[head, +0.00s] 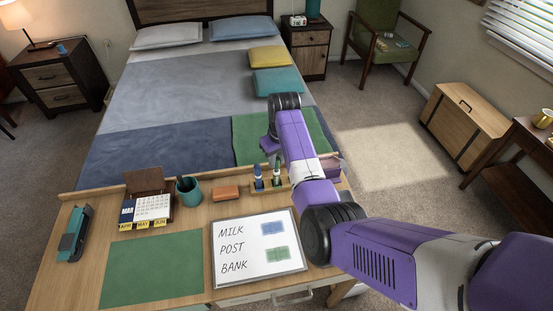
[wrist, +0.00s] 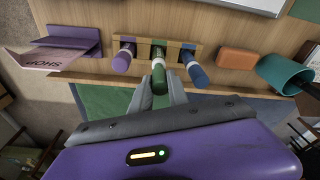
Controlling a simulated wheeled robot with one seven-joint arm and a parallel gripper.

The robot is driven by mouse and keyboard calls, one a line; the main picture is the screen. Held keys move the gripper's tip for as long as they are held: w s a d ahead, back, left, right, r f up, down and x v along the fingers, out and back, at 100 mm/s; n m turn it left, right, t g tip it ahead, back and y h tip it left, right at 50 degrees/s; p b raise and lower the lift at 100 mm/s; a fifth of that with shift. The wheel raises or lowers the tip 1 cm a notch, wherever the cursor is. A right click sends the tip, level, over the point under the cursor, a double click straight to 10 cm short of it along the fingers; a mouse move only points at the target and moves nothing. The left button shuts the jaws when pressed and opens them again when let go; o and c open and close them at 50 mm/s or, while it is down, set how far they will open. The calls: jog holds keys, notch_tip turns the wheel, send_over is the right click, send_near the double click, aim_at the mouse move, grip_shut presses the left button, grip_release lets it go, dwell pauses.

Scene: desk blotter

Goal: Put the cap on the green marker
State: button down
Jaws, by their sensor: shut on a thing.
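The green marker (wrist: 157,54) stands in a small wooden holder (wrist: 205,50), between a purple marker (wrist: 122,60) and a blue marker (wrist: 196,71). My gripper (wrist: 159,78) is shut on the green cap (wrist: 160,84), with one grey finger on each side. The cap is in line with the marker, over its white part. I cannot tell whether it is fully seated. In the head view the green marker (head: 277,180) and blue marker (head: 259,180) show in the holder, and my arm covers part of it.
An orange block (head: 226,193) and a teal cup (head: 188,191) stand left of the holder. A calendar (head: 148,209), a stapler (head: 74,234), a green blotter (head: 150,270) and a whiteboard (head: 258,273) are on the desk. A purple stand (wrist: 72,42) is beside the holder.

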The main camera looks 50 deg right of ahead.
jog(key=shift+f+b, duration=0.4)
jog(key=shift+f, duration=0.4)
jog(key=c, duration=1.2)
grip_release()
jog(key=shift+s+a+r+b, duration=0.1)
jog(key=shift+s+r+b, duration=0.1)
jog(key=shift+r, duration=1.1)
jog(key=shift+s+r+b, duration=0.1)
jog(key=shift+s+r, duration=0.1)
jog(key=shift+r, duration=1.05)
jog(key=shift+s+a+r+b, duration=0.1)
jog(key=shift+s+r, duration=0.1)
jog(key=shift+r, duration=1.1)
